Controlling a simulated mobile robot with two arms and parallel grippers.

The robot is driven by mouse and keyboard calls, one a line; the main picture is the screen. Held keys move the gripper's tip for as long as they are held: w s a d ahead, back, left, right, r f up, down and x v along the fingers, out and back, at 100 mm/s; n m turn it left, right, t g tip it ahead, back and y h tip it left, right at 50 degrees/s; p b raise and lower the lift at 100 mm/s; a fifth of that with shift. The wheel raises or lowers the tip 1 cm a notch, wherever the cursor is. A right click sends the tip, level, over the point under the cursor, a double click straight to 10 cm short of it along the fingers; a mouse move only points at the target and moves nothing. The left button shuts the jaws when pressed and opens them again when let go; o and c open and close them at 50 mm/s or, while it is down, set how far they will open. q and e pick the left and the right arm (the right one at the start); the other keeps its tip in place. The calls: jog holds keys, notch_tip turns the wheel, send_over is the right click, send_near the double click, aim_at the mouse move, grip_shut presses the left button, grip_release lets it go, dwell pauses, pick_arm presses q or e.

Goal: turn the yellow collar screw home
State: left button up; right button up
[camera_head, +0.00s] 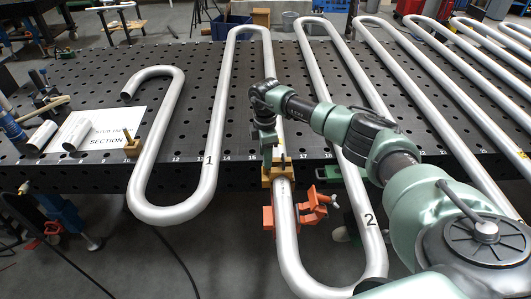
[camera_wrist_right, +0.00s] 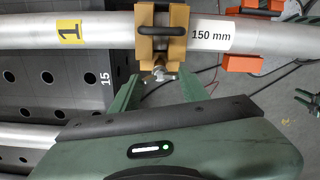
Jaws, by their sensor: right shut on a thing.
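The yellow collar (camera_head: 268,176) sits around the straight pipe of the serpentine coil at the table's front edge. In the right wrist view the collar (camera_wrist_right: 176,18) has a dark handle across its face. Its small metal screw (camera_wrist_right: 160,73) sticks out of the lower side, towards my gripper. My right gripper (camera_head: 269,158) reaches down to the collar from above. In the right wrist view its green fingers (camera_wrist_right: 158,82) stand on either side of the screw, shut on it. The exact contact is hard to see. My left gripper is in neither view.
Orange clamps (camera_head: 315,206) sit beside the pipe just below the collar. Pipe bends (camera_head: 170,214) overhang the perforated table's (camera_head: 100,80) front edge. A "150 mm" label (camera_wrist_right: 211,37) marks the pipe.

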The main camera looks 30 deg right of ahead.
jog(key=shift+w+r+m, duration=0.25)
jog(key=shift+r+m, duration=0.1)
jog(key=shift+m, duration=0.15)
jog(key=o, duration=1.2)
jog(key=shift+c, duration=0.2)
jog(key=shift+o, duration=1.2)
jog(key=shift+s+f, duration=0.1)
jog(key=shift+s, duration=0.05)
notch_tip(320, 180, up, 7)
jog(key=shift+r+b, duration=0.1)
jog(key=shift+b, duration=1.1)
jog(key=shift+r, duration=0.3)
